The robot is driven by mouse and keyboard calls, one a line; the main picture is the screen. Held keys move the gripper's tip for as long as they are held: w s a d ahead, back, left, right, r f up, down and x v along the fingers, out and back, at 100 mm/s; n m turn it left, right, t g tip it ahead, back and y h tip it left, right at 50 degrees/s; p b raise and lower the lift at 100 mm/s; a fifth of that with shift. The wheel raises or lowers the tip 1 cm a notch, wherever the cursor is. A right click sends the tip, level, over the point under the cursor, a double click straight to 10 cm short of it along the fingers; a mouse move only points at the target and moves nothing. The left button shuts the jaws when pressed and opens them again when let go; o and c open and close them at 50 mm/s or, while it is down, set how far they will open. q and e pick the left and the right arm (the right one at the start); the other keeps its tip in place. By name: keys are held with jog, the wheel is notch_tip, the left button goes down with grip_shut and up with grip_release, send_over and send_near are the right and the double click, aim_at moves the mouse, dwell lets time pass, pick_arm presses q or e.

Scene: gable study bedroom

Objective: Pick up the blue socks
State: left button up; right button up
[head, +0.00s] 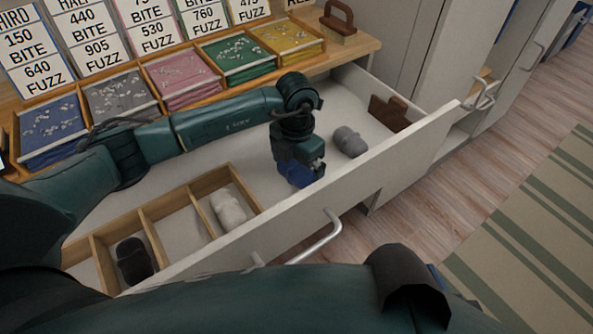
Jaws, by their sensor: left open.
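My left gripper (301,178) is open and points down inside the open drawer, right of the wooden divider. A dark blue thing (293,174), which looks like the blue socks, shows right at its fingers and is mostly hidden by the gripper. I cannot tell whether the fingers touch it or are around it. My right gripper is not in view; an arm of mine crosses the bottom of the head view.
The open drawer (250,239) also holds grey socks (349,142), white socks (229,207), black socks (134,261) and a brown wooden piece (389,113). Its front wall stands close to the gripper. Coloured trays and price cards line the desktop behind.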

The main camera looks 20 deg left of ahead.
pick_arm(q)
jog(key=shift+c, duration=0.4)
jog(key=c, duration=0.6)
